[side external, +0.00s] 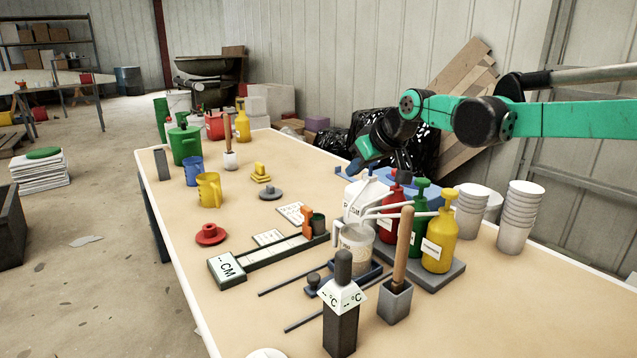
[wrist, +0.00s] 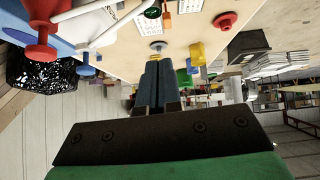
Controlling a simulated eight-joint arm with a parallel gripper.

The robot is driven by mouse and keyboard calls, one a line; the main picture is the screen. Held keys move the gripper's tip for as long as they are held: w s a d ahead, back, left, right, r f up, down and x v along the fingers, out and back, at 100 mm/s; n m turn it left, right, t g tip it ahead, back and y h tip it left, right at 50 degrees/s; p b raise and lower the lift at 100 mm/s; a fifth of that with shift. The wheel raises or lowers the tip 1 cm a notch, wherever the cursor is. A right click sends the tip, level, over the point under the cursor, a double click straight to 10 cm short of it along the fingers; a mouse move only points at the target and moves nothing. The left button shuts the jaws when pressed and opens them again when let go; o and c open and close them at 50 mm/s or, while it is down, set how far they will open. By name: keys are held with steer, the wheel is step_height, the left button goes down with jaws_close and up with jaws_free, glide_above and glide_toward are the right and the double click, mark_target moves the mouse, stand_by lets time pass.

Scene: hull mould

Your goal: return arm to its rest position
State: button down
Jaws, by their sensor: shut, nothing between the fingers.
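My arm (side external: 440,106) reaches in from the right above the far side of the workbench. My gripper (side external: 355,168) is raised and points down to the left, behind the pump bottles. In the wrist view its two dark fingers (wrist: 158,70) lie together, shut, with nothing between them. That view is turned over, with the bench at the top. The fingertips appear clear of the bench things, though the side view partly hides their surroundings.
Below stand red (side external: 391,215), green (side external: 417,213) and yellow (side external: 440,232) pump bottles and stacked white cups (side external: 520,217). A blue piece (side external: 400,187) lies behind them. Yellow (side external: 209,190), blue (side external: 193,171) and green (side external: 184,146) jugs stand at left. Black bags (side external: 412,150) lie beyond the bench (side external: 190,240).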

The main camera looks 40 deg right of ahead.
steer(key=s+a+f+g, duration=0.1)
steer(key=s+a+f, duration=0.1)
steer(key=s, duration=0.7)
steer(key=s+a+f, duration=0.2)
steer(key=s+f, duration=0.3)
steer(key=s, duration=0.4)
steer(key=shift+a+f+m+g, duration=0.2)
steer(key=shift+a+m+g, duration=0.1)
steer(key=shift+a+g, duration=0.1)
stand_by(0.9)
